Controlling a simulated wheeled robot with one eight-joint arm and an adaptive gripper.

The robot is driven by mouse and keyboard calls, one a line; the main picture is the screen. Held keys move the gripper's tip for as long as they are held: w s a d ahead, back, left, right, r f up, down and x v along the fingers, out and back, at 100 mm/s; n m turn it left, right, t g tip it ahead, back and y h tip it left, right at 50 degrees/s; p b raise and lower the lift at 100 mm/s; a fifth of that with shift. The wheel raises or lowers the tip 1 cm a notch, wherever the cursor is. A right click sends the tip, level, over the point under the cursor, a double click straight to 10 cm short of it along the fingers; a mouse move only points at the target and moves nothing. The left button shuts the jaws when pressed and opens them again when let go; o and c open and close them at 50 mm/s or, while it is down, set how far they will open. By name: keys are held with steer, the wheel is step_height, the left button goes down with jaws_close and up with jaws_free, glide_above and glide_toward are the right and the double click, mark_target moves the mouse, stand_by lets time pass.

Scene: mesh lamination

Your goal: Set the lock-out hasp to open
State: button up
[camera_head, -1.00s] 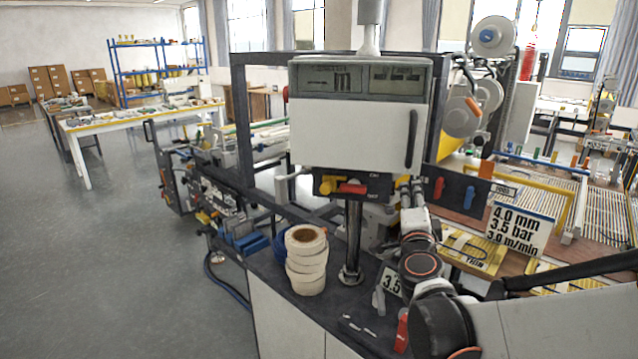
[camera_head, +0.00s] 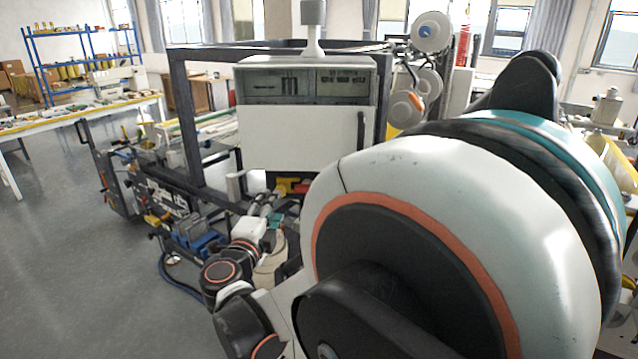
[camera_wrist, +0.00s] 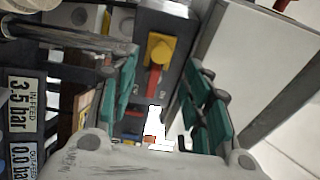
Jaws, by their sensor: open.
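The switch panel below the white cabinet carries a yellow handle (camera_head: 282,186) and a red bar (camera_head: 301,188). In the wrist view the yellow handle (camera_wrist: 160,50) stands out from the dark panel, with the red bar (camera_wrist: 153,82) beside it. I take the red bar for the lock-out hasp, but its position is unclear. My gripper (camera_wrist: 160,68) is open, its green-padded fingers on either side of this view. The handle and bar appear between them, with nothing held. In the head view the gripper is near the panel; my arm hides the panel's right part.
The white cabinet (camera_head: 300,132) hangs directly above the panel, inside a dark frame (camera_head: 186,125). A sign reading 3.5 bar (camera_wrist: 20,104) is at the wrist view's left. Open floor (camera_head: 75,240) lies left of the machine.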

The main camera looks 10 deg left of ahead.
mark_target(282, 188)
steer(key=w+b, duration=0.1)
steer(key=w, duration=0.7)
steer(key=shift+w, duration=0.3)
steer(key=shift+c, duration=0.5)
jaws_close()
